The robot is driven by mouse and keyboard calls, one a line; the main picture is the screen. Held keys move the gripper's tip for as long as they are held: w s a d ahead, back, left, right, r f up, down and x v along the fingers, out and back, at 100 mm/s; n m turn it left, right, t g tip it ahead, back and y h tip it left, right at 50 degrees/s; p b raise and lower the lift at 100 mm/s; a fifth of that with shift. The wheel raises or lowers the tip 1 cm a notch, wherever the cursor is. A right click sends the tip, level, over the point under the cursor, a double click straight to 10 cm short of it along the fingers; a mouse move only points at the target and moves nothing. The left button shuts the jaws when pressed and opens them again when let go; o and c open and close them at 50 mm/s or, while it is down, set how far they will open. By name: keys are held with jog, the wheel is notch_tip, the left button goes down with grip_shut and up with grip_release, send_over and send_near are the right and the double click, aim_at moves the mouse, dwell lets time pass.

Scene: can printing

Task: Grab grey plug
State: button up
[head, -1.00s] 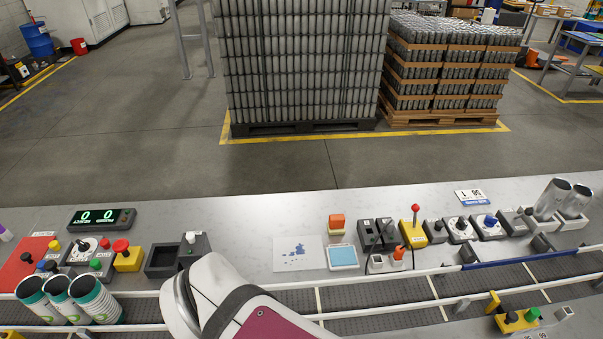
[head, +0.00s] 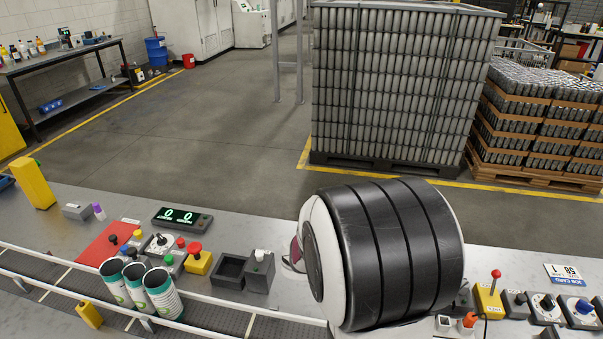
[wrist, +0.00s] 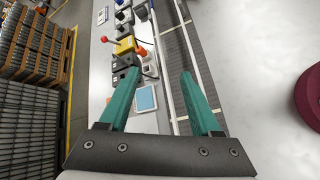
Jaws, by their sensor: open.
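In the head view, a small pale grey block that looks like the grey plug (head: 444,323) lies at the bottom, just left of an orange plug (head: 468,320). It is partly at the edge of my arm. In the wrist view, a small pale block that may be the same plug (wrist: 148,70) shows near the left fingertip, below the orange plug (wrist: 142,50). My gripper (wrist: 163,73) has two teal fingers, spread wide with nothing between them. It is above the bench, apart from the plugs. My arm hides the gripper in the head view.
Dark socket boxes (wrist: 124,64) stand beside the plugs. A yellow box with a red-knobbed lever (head: 490,298) is to their right. A light blue pad (wrist: 147,98) lies near the left finger.

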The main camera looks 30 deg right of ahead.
jog(key=d+f+n+h, duration=0.1)
jog(key=d+f+n, duration=0.2)
jog(key=d, duration=0.6)
jog(key=d+f+n+t+h, duration=0.1)
jog(key=d+f+n, duration=0.3)
jog(key=d+f, duration=0.3)
jog(key=d+f+n+h, duration=0.2)
jog(key=d+f, duration=0.3)
jog(key=d, duration=0.6)
jog(key=shift+s+d+n+t, duration=0.15)
jog(key=shift+n+t, duration=0.25)
jog(key=shift+n, duration=0.4)
grip_shut()
